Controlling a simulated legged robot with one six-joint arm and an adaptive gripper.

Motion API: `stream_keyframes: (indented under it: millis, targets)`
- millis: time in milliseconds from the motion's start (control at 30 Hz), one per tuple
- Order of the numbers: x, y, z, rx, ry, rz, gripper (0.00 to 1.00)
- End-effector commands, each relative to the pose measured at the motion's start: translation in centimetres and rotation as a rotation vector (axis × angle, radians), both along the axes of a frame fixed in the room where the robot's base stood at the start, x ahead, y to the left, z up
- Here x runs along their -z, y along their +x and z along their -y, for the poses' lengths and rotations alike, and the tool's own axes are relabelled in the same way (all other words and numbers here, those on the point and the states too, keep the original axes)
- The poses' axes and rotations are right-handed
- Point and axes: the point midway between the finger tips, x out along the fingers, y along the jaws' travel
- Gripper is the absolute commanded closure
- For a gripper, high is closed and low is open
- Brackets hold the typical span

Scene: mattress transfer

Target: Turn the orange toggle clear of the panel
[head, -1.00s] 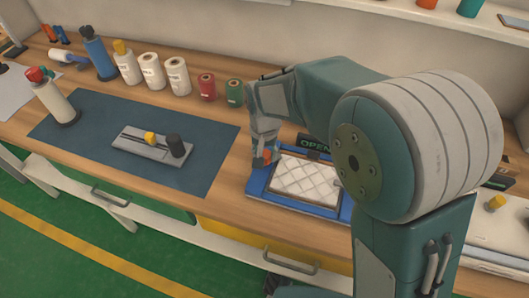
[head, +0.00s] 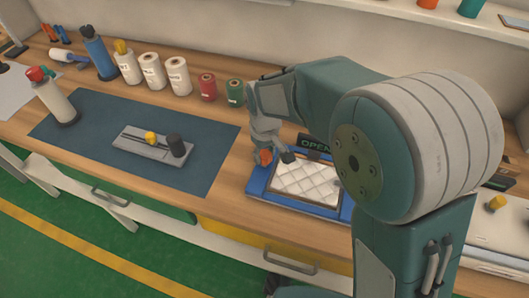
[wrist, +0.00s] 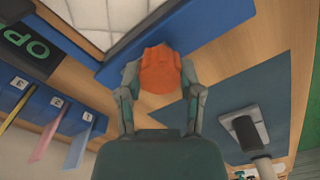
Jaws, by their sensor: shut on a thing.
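The orange toggle (head: 265,157) sits at the left edge of a blue fixture (head: 257,187). The white quilted panel (head: 305,182) lies in a dark frame on that fixture, just right of the toggle. My gripper (head: 275,156) is at the toggle, its fingers spread across it sideways. In the wrist view the toggle (wrist: 160,70) is between the two fingertips of my gripper (wrist: 160,85), which is shut on it. The panel (wrist: 95,14) shows at the upper left there, apart from the toggle. The toggle's base is hidden.
A dark mat (head: 75,130) with a grey slider block (head: 140,146) lies to the left. Thread spools (head: 177,75) and bottles (head: 97,55) line the back. An OPEN sign (head: 313,144) stands behind the fixture. Blue numbered slots (wrist: 50,105) show in the wrist view.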

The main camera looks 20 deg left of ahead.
Motion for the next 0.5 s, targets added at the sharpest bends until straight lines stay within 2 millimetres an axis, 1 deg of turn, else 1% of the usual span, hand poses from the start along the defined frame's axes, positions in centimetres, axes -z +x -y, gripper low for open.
stream_keyframes:
  millis: [500]
  targets:
    - [0.07, 0.04, -0.04, -0.034, 0.001, 0.002, 1.0]
